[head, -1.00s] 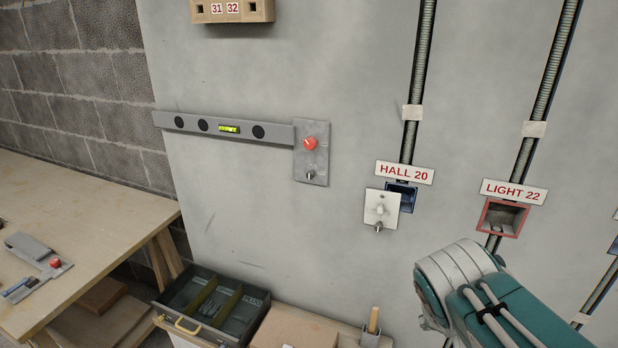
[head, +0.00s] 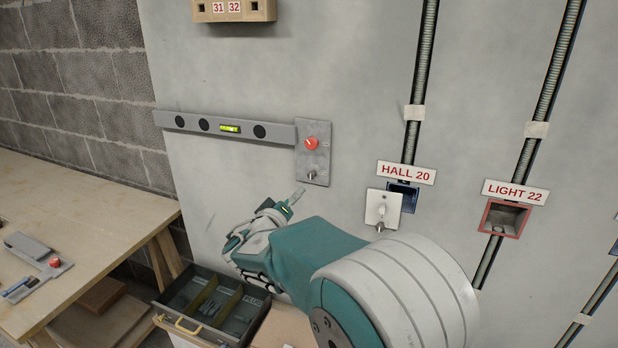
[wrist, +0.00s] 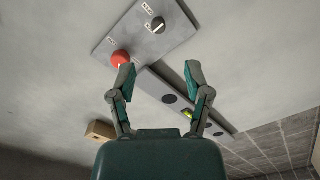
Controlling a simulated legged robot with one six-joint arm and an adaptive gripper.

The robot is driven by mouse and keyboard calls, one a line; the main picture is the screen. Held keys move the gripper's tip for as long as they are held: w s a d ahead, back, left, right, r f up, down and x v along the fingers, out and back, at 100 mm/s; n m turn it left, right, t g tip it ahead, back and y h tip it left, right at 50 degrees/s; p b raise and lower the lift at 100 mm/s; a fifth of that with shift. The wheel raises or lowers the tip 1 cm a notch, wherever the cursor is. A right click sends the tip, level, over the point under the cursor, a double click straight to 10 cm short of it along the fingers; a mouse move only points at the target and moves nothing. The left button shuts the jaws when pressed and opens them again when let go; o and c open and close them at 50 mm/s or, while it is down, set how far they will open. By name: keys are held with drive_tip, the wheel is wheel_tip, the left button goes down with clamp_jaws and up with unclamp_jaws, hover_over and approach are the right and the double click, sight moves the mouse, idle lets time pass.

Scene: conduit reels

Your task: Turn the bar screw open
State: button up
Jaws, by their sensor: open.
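A grey plate (head: 324,136) on the wall carries a red knob (head: 311,143) and, below it, a small dark bar-shaped screw (head: 311,175). In the wrist view the plate (wrist: 137,42) lies ahead of the fingers. The red knob (wrist: 121,58) is by the left fingertip, and the bar screw (wrist: 158,24), with small unreadable labels around it, is beyond the fingertips. My gripper (wrist: 157,72) is open and empty, its two fingers spread. In the head view it is just below the plate, partly hidden by my wrist, and looks apart from the screw.
A grey spirit level (head: 229,128) is fixed left of the plate. A white switch plate (head: 383,209) sits right, under the HALL 20 label. Below are an open drawer box (head: 188,310) and a wooden bench (head: 70,215) with another red-knobbed piece (head: 54,263).

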sight(310, 177)
drive_tip(key=x, duration=1.1)
drive_tip(key=shift+a, duration=0.1)
drive_tip(key=shift+s, duration=0.1)
clamp_jaws()
